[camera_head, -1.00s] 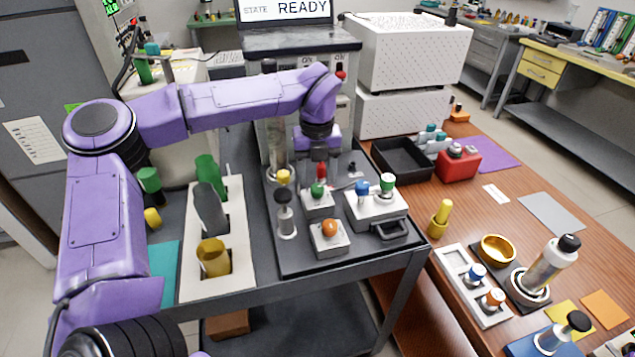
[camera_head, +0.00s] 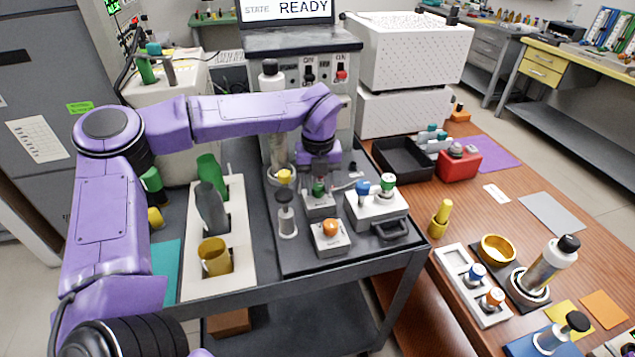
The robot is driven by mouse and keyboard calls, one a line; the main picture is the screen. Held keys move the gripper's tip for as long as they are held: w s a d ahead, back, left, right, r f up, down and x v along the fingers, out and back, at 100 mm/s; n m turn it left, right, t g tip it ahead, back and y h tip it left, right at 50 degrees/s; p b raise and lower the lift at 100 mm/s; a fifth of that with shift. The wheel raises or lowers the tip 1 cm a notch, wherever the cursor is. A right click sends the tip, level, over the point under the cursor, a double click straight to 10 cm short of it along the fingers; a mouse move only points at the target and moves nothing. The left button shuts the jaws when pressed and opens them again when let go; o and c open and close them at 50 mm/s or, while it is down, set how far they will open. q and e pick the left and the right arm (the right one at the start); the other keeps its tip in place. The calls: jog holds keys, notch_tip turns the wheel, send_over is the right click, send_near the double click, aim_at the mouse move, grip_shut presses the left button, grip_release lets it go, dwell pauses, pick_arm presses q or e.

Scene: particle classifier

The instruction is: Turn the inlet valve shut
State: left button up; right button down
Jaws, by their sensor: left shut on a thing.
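My left gripper (camera_head: 319,188) points down over the dark tray on the cart. It is shut on a green knob (camera_head: 319,190) on a small light-grey valve block (camera_head: 320,206). The fingers partly cover the knob, so its turn angle cannot be told. A similar block with an orange knob (camera_head: 331,228) stands just in front. A wider block (camera_head: 376,212) to the right carries a blue knob (camera_head: 362,187) and a green-and-white knob (camera_head: 387,180). No label that I can read names the inlet valve. My right gripper is out of view.
A yellow-topped fitting (camera_head: 284,176) and a black-topped post (camera_head: 287,215) stand close left of the gripper. A cream rack (camera_head: 243,265) holds bottles and a yellow cup. A machine with a READY screen (camera_head: 290,12) stands behind. A black bin (camera_head: 402,160) sits to the right.

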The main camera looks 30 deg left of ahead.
pick_arm(q)
jog(key=m+p, duration=0.3)
jog(key=m, duration=0.1)
jog(key=shift+r, duration=0.2)
jog(key=m+p, duration=0.3)
jog(key=m, duration=0.1)
jog(key=shift+a+m+p, duration=0.1)
jog(key=shift+m+p, duration=0.2)
jog(key=m+p, duration=0.3)
jog(key=m, duration=0.1)
jog(key=shift+w+a+f+m+p, duration=0.1)
jog(key=shift+m+p, duration=1.35)
jog(key=shift+m, duration=1.05)
jog(key=o, duration=1)
jog(key=shift+f, duration=0.1)
jog(key=shift+o, duration=0.2)
